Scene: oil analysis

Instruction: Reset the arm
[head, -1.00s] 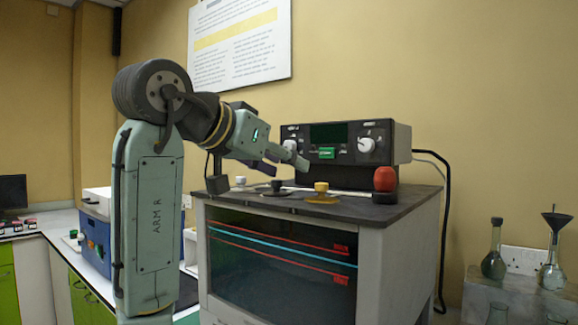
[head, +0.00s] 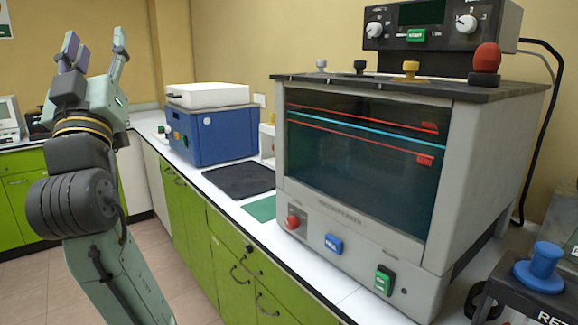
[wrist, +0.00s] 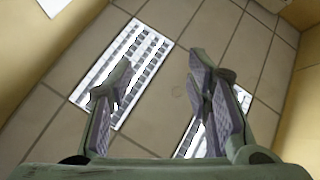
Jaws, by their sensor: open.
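My gripper (head: 97,50) is open and empty in the head view. It points upward at the upper left, with its two fingers apart. My arm is folded up at the left, clear of the counter and the bath. In the wrist view my open gripper (wrist: 160,85) shows both fingers spread, with nothing between them but the ceiling and its light panels (wrist: 122,70).
A grey bath unit (head: 355,225) with a dark window stands on the white counter at the right. A control box (head: 435,25) and a red knob (head: 487,58) sit on top. A blue box (head: 215,135) stands farther back. Floor (head: 190,265) is free between arm and cabinets.

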